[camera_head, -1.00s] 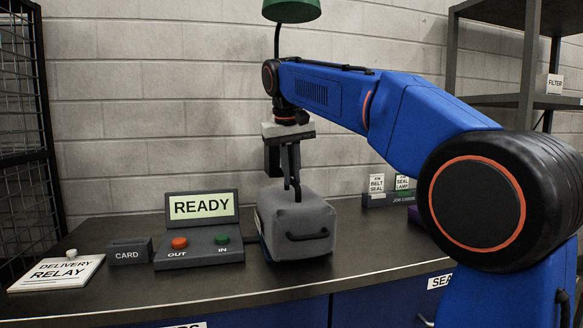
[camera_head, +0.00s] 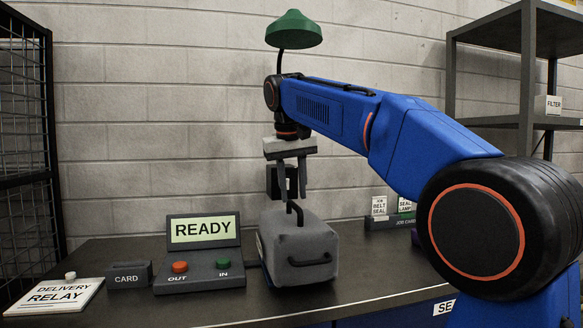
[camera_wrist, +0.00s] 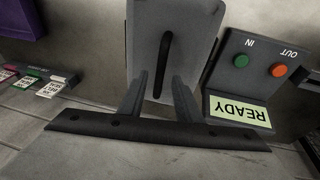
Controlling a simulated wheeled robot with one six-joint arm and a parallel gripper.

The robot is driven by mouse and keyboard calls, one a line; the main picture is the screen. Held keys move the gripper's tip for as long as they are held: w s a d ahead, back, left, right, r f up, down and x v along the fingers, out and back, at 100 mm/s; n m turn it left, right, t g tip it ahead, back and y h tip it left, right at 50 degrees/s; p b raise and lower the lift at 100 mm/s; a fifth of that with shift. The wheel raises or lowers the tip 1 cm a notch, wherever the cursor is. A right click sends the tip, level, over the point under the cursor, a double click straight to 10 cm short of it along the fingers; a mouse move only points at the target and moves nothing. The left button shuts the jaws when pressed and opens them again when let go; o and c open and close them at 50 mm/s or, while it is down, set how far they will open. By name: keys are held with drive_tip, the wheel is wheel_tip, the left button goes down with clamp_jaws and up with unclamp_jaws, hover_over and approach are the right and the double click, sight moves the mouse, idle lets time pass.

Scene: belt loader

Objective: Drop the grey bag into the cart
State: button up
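The grey bag (camera_head: 300,252) stands upright on the dark counter, with a dark handle on top and another on its front face. In the wrist view the bag (camera_wrist: 188,42) lies beyond the fingertips. My gripper (camera_head: 292,192) is directly above the bag, pointing down. Its two fingers are apart and hold nothing. The fingertips are near the top of the upper handle; whether they touch it I cannot tell. In the wrist view the dark handle shows between the fingers of my gripper (camera_wrist: 160,88). No cart is in view.
Left of the bag stands a READY panel (camera_head: 203,252) with red and green buttons. Beyond it are a CARD block (camera_head: 129,274) and a DELIVERY RELAY plate (camera_head: 55,297). A green lamp (camera_head: 294,30) rises behind my arm. A dark shelf (camera_head: 527,100) stands at right.

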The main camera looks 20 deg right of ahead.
drive_tip(key=v, duration=1)
drive_tip(key=shift+f, duration=0.1)
drive_tip(key=s+d+f, duration=0.3)
drive_tip(key=s+f, duration=0.4)
drive_tip(key=s+d+f+t, duration=0.1)
drive_tip(key=s+d+f, duration=0.3)
drive_tip(key=s+f, duration=0.3)
drive_tip(key=shift+f+y, duration=0.4)
drive_tip(key=shift+f, duration=0.15)
drive_tip(key=shift+t+y, duration=0.4)
drive_tip(key=shift+t, duration=0.1)
drive_tip(key=s+d+f, duration=0.1)
drive_tip(key=s+f, duration=0.5)
drive_tip(key=f, duration=0.3)
drive_tip(key=s+d+f, duration=0.1)
drive_tip(key=s+f, duration=0.5)
drive_tip(key=f, duration=0.4)
drive_tip(key=s+d+f, duration=0.1)
drive_tip(key=s+f, duration=0.6)
drive_tip(key=f, duration=0.3)
drive_tip(key=c, duration=0.3)
drive_tip(key=shift+f, duration=0.15)
drive_tip(key=shift+c, duration=0.2)
